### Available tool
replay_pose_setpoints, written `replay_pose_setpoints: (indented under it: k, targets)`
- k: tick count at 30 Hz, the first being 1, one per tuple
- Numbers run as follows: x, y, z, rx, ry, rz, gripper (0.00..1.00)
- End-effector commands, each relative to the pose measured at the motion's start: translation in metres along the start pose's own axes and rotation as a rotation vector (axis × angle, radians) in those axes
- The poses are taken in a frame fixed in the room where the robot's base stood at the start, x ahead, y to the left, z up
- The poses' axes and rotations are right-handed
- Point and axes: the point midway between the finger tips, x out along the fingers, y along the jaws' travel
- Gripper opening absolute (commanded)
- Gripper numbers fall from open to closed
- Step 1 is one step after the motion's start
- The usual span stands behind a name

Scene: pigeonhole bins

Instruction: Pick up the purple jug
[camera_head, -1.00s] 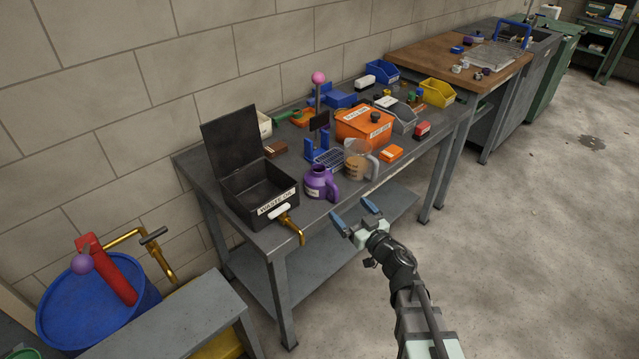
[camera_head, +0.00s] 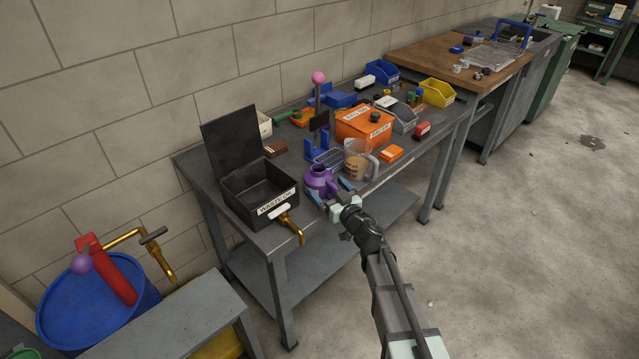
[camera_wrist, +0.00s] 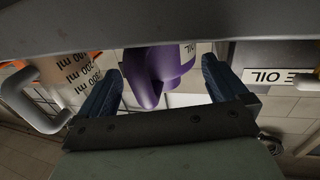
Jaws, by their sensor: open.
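The purple jug (camera_head: 319,177) stands upright on the grey bench near its front edge, between the black waste oil box and the clear measuring jug. My gripper (camera_head: 330,193) is open at the front of the jug, with its blue fingers to either side of the jug's lower part. In the wrist view the purple jug (camera_wrist: 160,66) shows between the two blue fingers (camera_wrist: 158,85), with a gap on each side. The jug's lower front is partly hidden by my gripper in the head view.
The clear measuring jug (camera_head: 357,161) stands close on the right. The black waste oil box (camera_head: 247,211) with a brass tap (camera_head: 290,228) is close on the left. A blue stand (camera_head: 316,146) is behind. The orange box (camera_head: 361,125) sits farther back.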

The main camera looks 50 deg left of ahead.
Motion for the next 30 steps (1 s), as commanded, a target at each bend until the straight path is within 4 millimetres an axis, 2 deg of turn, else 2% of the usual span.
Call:
replay_pose_setpoints:
  k: [8,30]
  targets:
    - [0.0025,0.0,-0.0001,0.0,0.0,0.001,0.98]
    - [0.0024,0.0,0.0,0.0,0.0,0.001,0.27]
